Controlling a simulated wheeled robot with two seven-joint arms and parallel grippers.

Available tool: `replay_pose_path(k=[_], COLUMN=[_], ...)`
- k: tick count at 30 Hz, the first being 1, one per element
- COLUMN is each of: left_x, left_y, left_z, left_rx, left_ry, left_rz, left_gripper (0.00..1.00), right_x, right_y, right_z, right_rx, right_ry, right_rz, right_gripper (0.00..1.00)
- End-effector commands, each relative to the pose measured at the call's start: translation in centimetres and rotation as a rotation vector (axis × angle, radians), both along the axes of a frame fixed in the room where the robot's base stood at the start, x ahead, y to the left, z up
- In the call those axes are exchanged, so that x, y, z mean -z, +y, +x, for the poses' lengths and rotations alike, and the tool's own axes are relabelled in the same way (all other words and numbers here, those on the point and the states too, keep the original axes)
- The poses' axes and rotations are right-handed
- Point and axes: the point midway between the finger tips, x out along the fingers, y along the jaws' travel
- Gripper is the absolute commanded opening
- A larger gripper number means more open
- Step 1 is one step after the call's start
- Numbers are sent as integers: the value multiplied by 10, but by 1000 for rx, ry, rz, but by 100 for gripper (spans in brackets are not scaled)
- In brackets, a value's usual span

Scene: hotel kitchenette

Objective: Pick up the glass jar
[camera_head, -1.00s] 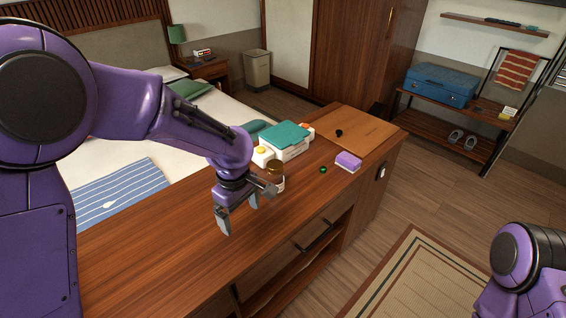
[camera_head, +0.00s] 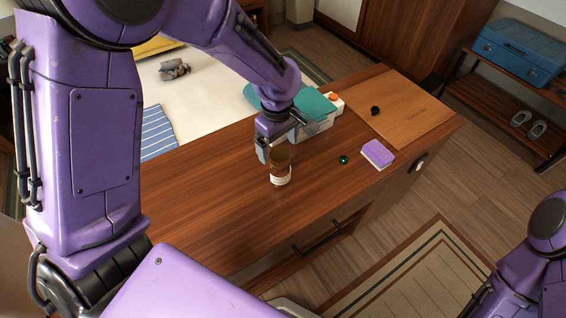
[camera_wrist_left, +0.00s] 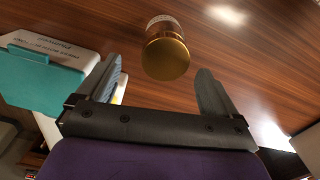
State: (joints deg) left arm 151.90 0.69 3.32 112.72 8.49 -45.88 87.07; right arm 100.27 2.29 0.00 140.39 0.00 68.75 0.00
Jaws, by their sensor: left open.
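The glass jar (camera_head: 280,167) stands upright on the wooden counter (camera_head: 205,195), amber-brown with a pale label low on its side. In the left wrist view its gold lid (camera_wrist_left: 166,58) and label show just beyond the fingertips, roughly centred between them. My left gripper (camera_head: 280,138) is open and empty, just behind the jar in the head view, and partly hidden by its own wrist. In the left wrist view its two fingers (camera_wrist_left: 160,75) are spread wide. My right arm shows at the lower right, its gripper out of frame.
A teal-lidded box (camera_head: 316,114) stands close behind my left gripper; it also shows in the left wrist view (camera_wrist_left: 45,80). A purple-and-white sponge (camera_head: 378,153), a small green item (camera_head: 343,160) and a wooden board (camera_head: 405,108) with a black knob lie right. Counter left of the jar is clear.

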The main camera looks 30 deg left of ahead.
Motion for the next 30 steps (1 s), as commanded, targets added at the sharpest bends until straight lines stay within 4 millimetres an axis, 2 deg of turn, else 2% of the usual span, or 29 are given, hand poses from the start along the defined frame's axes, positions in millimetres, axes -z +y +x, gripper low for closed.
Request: replay_pose_path(k=[1,8,14,22,23,28,30], left_x=[10,38,73,79,79,79,79], left_y=[0,-2,-4,-4,-4,-4,-4], left_z=[-1,-3,-7,-6,-6,-6,-6], left_rx=[0,1,-1,-2,-2,-2,-2], left_ry=[4,4,2,-1,-1,-1,-2], left_rz=[0,-1,0,0,0,0,0], left_gripper=[93,93,93,93,87,32,30], right_x=[0,-5,-10,-9,-9,-9,-10], right_y=[0,0,0,0,0,0,0], right_z=[0,0,0,0,0,0,0], right_rx=[0,0,0,0,0,0,0], right_ry=[0,0,0,0,0,0,0], right_rz=[0,0,0,0,0,0,0], right_gripper=[44,44,44,44,44,44,44])
